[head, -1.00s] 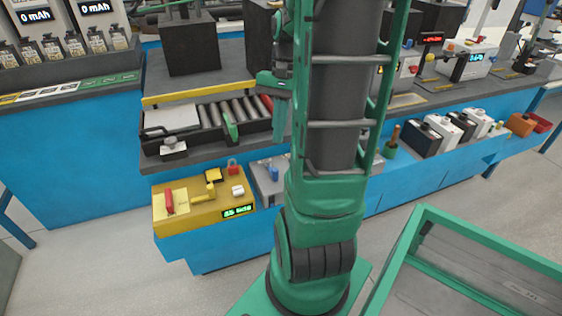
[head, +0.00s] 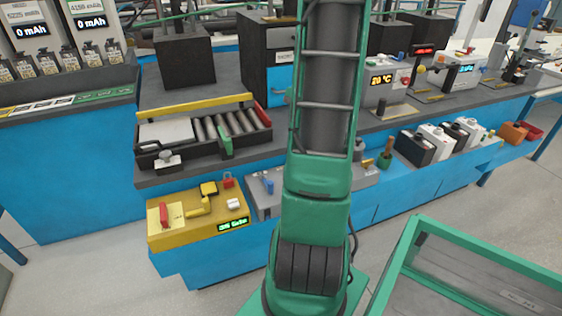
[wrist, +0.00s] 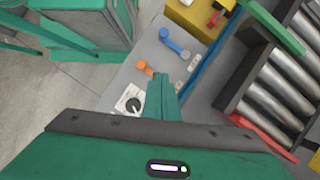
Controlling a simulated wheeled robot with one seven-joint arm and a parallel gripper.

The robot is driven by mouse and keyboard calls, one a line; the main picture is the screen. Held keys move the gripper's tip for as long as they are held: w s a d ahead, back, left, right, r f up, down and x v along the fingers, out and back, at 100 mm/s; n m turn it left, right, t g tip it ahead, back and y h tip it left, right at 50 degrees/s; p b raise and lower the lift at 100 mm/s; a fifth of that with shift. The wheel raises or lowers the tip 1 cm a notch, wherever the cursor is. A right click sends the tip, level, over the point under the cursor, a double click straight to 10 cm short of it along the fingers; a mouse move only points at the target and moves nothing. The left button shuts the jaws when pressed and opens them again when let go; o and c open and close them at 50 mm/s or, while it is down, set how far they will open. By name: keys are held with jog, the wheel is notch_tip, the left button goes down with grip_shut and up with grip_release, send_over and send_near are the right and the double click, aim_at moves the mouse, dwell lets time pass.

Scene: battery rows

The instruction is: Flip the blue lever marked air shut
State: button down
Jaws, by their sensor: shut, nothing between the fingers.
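The blue lever (head: 268,183) stands on a grey panel (head: 262,209) on the low front ledge, right of a yellow box. In the wrist view the blue lever (wrist: 173,42) lies beyond my fingertips, near the upper middle, with an orange lever (wrist: 148,69) and a black round knob (wrist: 133,104) on the same panel. Small pale labels beside the levers are too small to read. My gripper (wrist: 160,84) is shut and empty, with its tips apart from the blue lever in the picture. In the head view my arm hides part of the panel, and the gripper is not seen.
The yellow box (head: 198,222) carries a red lever and a green display. A roller conveyor (head: 205,135) sits behind on the bench. Several battery packs (head: 440,135) stand right of my arm. A green-framed bin (head: 408,255) is at the lower right. Open floor lies at the left.

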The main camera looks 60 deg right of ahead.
jog(key=x, duration=1)
jog(key=shift+a+r, duration=0.15)
jog(key=shift+a, duration=0.05)
jog(key=shift+a+r, duration=0.2)
jog(key=shift+a, duration=0.95)
jog(key=shift+w+a, duration=0.15)
jog(key=shift+a, duration=0.5)
jog(key=shift+d, duration=0.1)
